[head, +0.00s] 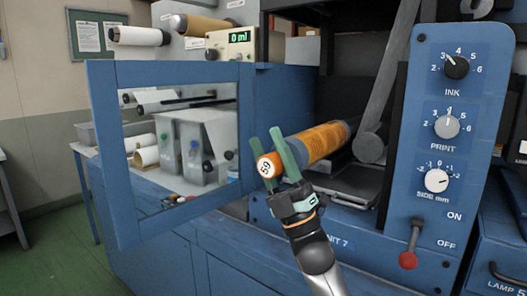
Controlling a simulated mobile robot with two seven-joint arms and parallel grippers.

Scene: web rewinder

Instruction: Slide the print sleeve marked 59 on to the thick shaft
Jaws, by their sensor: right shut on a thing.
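The print sleeve marked 59 (318,143) is an orange cylinder. Its near end has a white face with the number 59 and points toward the front left. My right gripper (265,137) has its green fingers on either side of that near end and is shut on the sleeve. The sleeve's far end reaches into the dark opening of the blue machine. I cannot pick out the thick shaft; whether it is inside the sleeve is hidden. My left gripper is not in view.
The blue hinged door with a window (105,165) stands open to the left of the sleeve. A grey roller (370,148) is close on the right. The control panel (459,185) with dials and a red-knobbed lever (409,258) stands further right.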

